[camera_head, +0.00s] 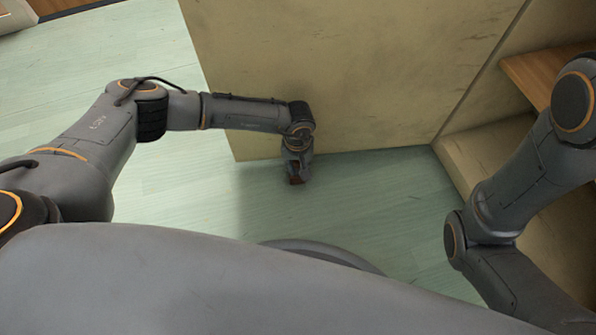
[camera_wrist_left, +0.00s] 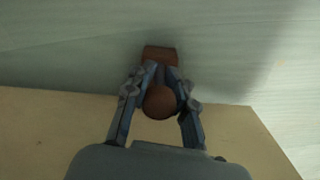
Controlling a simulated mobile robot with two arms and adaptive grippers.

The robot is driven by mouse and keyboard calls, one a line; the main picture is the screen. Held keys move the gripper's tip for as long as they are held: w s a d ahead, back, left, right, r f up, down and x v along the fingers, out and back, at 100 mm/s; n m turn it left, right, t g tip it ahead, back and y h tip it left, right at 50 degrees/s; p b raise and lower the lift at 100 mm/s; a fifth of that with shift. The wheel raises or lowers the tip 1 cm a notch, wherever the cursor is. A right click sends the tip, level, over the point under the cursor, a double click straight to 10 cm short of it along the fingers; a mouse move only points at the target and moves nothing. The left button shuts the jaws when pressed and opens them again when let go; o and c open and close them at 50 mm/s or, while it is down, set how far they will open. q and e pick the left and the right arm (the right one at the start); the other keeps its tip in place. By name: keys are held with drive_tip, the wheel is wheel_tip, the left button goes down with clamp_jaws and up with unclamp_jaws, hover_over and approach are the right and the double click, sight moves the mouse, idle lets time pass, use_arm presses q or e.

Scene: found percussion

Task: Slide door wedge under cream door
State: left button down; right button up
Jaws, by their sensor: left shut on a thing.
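The cream door (camera_head: 340,70) fills the upper middle of the head view, and its bottom edge runs just above the floor. It also shows in the lower part of the left wrist view (camera_wrist_left: 40,125). My left gripper (camera_head: 297,170) points down at the floor close to the door's bottom edge. In the left wrist view my left gripper (camera_wrist_left: 160,78) is shut on the reddish-brown door wedge (camera_wrist_left: 160,101), which has a round knob between the fingers and a flat block beyond them. Only a small bit of the wedge (camera_head: 296,180) shows in the head view. Whether it touches the door is hidden.
The pale green plank floor (camera_head: 350,200) is clear in front of the door. A cream unit with a wooden shelf (camera_head: 530,70) stands at the right, near my right arm. Wooden furniture (camera_head: 60,5) shows at the far top left.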

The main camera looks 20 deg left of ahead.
use_arm(q)
drive_tip(key=shift+w+a+b, duration=0.25)
drive_tip(key=shift+w+b, duration=0.25)
drive_tip(key=shift+w, duration=0.15)
drive_tip(key=shift+w+a, duration=0.2)
drive_tip(key=shift+w, duration=0.1)
drive_tip(key=c, duration=1)
unclamp_jaws()
drive_tip(key=shift+c, duration=0.2)
drive_tip(key=shift+s, duration=0.1)
wheel_tip(320, 180, up, 12)
